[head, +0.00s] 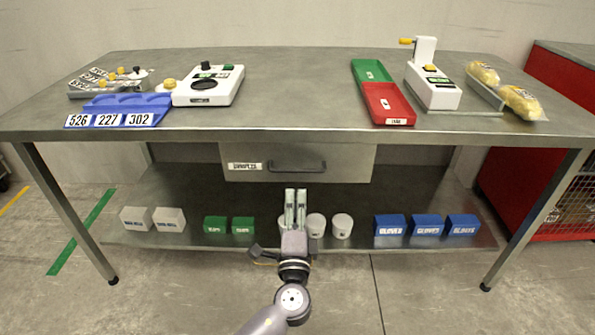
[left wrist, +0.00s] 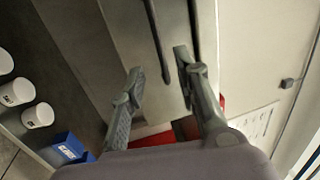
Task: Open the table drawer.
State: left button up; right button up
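The table drawer (head: 345,158) has a grey front with a white label on its left. It sits right under the tabletop's front edge, and no inside of it shows. Its dark bar handle (head: 297,168) is at the middle of the front. My left gripper (head: 296,192) is just below the handle in the head view, pointing toward the drawer. In the left wrist view, the gripper (left wrist: 159,70) is open, with its fingers apart and the handle (left wrist: 157,45) appearing between the fingertips. I cannot tell whether they touch it. My right gripper is not in view.
The lower shelf (head: 190,190) holds white, green and blue boxes and white tubs (head: 342,226) near my left gripper. The tabletop (head: 300,95) carries a scale (head: 209,86), green and red trays (head: 388,104) and a cranked device (head: 433,85). A red cabinet (head: 510,185) stands at right.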

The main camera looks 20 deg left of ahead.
aim_at(297, 171)
pick_arm(q)
jog(key=x, duration=1)
jog(key=shift+w, duration=0.3)
jog(key=shift+c, duration=0.6)
grip_shut()
